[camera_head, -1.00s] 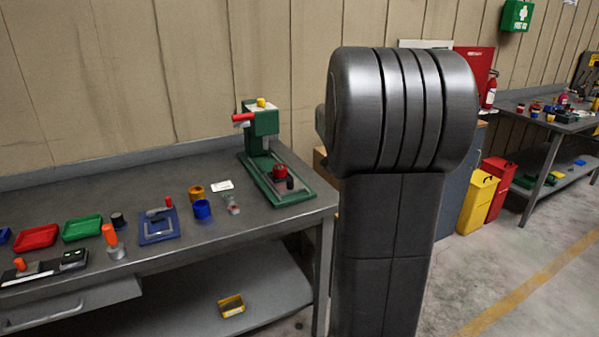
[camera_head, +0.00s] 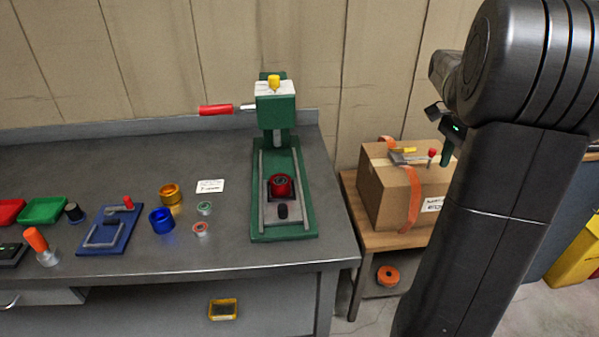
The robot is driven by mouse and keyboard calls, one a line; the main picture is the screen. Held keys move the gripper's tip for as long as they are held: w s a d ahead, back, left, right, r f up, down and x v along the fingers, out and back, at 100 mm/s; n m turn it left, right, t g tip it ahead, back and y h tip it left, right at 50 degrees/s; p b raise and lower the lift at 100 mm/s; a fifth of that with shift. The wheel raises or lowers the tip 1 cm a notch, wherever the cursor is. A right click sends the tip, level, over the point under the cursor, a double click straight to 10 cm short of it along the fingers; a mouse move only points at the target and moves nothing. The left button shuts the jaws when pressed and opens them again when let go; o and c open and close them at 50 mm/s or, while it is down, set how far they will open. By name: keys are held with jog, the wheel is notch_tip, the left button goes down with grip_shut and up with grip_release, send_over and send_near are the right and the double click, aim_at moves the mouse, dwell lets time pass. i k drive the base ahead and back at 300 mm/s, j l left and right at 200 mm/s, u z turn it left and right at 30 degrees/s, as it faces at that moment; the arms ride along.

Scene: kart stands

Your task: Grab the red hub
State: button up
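The red hub (camera_head: 281,185) is a short red cylinder with a dark, ringed top. It sits upright on the dark plate of the green press (camera_head: 284,232), below the press's ram. Blue and gold rings, a blue ring (camera_head: 162,221) and a gold ring (camera_head: 171,194), stand to its left on the bench. My gripper (camera_head: 447,150) shows only in part at the right, beside my arm and in front of the cardboard box, well away from the hub. Its fingertips are mostly hidden, so its opening cannot be made out.
The grey bench (camera_head: 225,257) carries a blue fixture (camera_head: 108,232), a green tray (camera_head: 43,210) and two small bearings. The press's red lever (camera_head: 216,109) sticks out left above the bench. A cardboard box (camera_head: 385,200) stands on a side table right of the bench.

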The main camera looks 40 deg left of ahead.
aim_at(285, 190)
jog(key=i+l+u, duration=0.1)
jog(key=i+u, duration=0.25)
jog(key=i+l+u, duration=0.15)
jog(key=u, duration=0.25)
jog(key=i+l+u, duration=0.35)
jog(key=j+u, duration=0.15)
jog(key=u, duration=1)
jog(key=k+j, duration=0.05)
